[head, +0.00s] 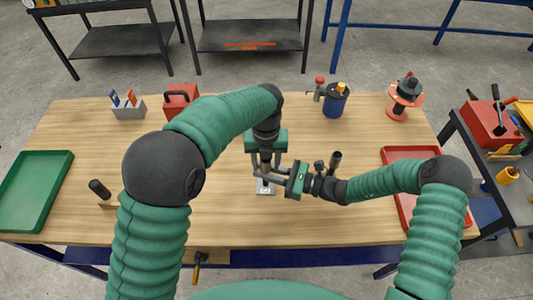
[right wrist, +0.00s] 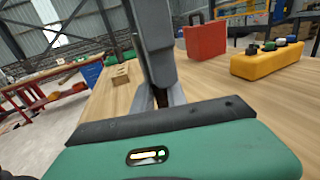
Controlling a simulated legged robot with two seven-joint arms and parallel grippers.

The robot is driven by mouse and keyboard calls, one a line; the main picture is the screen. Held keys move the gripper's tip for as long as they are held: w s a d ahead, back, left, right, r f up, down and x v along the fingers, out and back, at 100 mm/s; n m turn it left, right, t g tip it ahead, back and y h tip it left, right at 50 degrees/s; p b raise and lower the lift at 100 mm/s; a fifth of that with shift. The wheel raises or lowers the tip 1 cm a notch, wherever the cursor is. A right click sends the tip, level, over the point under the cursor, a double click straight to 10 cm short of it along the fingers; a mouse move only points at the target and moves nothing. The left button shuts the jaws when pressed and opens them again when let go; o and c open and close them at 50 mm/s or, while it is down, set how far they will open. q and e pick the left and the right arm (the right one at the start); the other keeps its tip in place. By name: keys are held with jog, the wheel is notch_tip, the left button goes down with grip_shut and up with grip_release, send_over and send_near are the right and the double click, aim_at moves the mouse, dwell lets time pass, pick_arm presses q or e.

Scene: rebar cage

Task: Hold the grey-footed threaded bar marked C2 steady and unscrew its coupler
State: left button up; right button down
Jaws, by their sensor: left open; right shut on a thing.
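The bar's light grey foot (head: 265,188) rests on the table near the middle in the head view. The dark threaded bar (head: 265,181) stands up from it, mostly hidden by my grippers. I cannot read its C2 mark or make out the coupler. My right gripper (head: 266,173) comes from the right, low over the foot, and is shut on the bar. My left gripper (head: 266,163) reaches down from above, open, with its fingers around the upper part of the bar. In the right wrist view my fingers hide the held part.
A green tray (head: 35,190) lies at the left and a red tray (head: 402,204) at the right. A black cylinder (head: 99,188) is at the left. A red case (head: 181,99), blue canister (head: 335,101) and orange-disc stand (head: 404,97) line the back.

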pick_arm(q)
jog(key=shift+f, duration=0.15)
grip_shut()
